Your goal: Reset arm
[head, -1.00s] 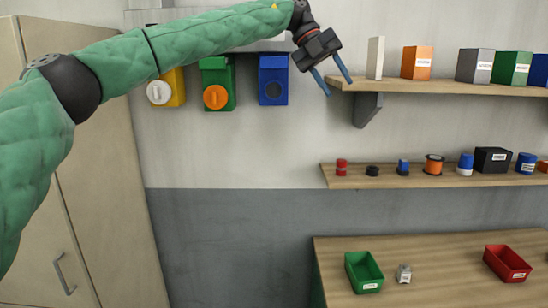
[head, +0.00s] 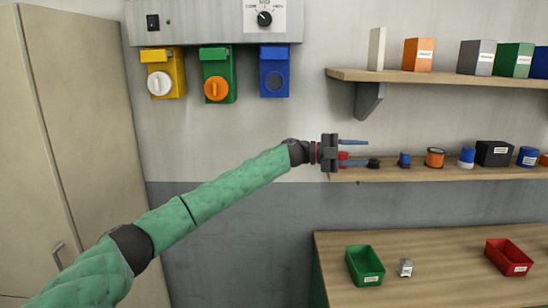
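My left arm comes in from the lower left in a green padded sleeve and reaches toward the middle of the head view. My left gripper (head: 366,153) points right, with its two blue fingers apart and nothing seen between them. It is in front of the left end of the lower shelf (head: 400,171) and partly covers a small red item (head: 343,156) there. I cannot tell how far the fingers are from the shelf items. My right gripper is not in view.
An upper shelf (head: 450,83) holds several boxes. A table (head: 440,250) below carries a green bin (head: 365,265), a small grey item (head: 405,267) and a red bin (head: 508,257). Yellow, green and blue wall boxes hang under a control panel (head: 200,22). A cabinet (head: 85,130) stands at left.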

